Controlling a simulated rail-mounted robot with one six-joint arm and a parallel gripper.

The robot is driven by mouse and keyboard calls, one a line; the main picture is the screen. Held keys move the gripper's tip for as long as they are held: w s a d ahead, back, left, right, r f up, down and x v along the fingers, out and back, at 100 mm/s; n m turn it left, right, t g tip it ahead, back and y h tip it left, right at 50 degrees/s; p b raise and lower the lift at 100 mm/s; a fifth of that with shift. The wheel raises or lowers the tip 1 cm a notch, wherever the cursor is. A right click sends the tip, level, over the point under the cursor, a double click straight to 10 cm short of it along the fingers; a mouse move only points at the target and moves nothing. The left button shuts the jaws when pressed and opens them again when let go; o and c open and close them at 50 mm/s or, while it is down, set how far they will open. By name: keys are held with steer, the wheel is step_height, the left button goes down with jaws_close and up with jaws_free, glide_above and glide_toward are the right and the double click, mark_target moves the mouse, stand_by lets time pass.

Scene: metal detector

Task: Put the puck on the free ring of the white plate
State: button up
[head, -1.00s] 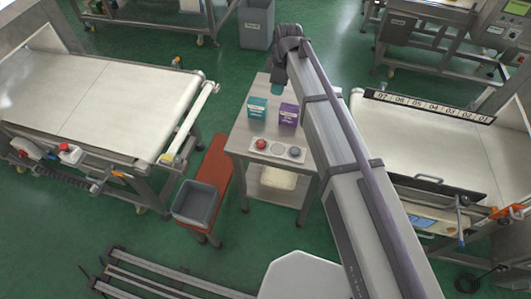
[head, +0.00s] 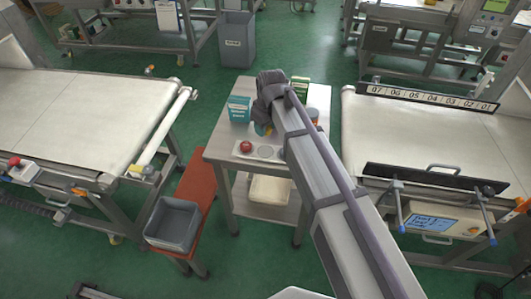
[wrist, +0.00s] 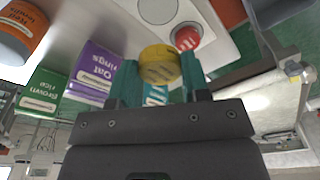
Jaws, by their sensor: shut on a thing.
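The yellow puck (wrist: 159,64) is held between the teal fingertips of my gripper (wrist: 160,75), seen close up in the wrist view. The white plate (wrist: 216,48) lies beyond it, with a red puck (wrist: 187,38) on one ring and an empty-looking grey ring (wrist: 158,10) beside it. In the head view my gripper (head: 264,130) is over the table just behind the plate (head: 236,153). The red puck (head: 246,147) is on the plate's left ring, and the middle ring (head: 265,152) looks bare. My arm hides the plate's right end.
A teal box (head: 239,109) stands left of my gripper and a green box (head: 300,88) behind my arm. The wrist view shows a purple box (wrist: 92,70) and an orange can (wrist: 20,30). A grey bin (head: 172,222) sits on a red bench.

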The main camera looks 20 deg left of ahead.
mark_target(265, 151)
step_height(265, 151, down, 10)
steer(key=b, duration=0.9)
steer(key=shift+r, duration=0.2)
steer(key=shift+f, duration=0.15)
steer(key=o, duration=0.9)
steer(key=r+p, duration=0.4)
steer(key=d+r+p, duration=0.1)
steer(key=r+p, duration=0.7)
steer(key=shift+s+d+r+p, duration=0.15)
steer(key=shift+s+r+p, duration=0.1)
steer(key=shift+s+p, duration=0.1)
steer(key=shift+f, duration=0.1)
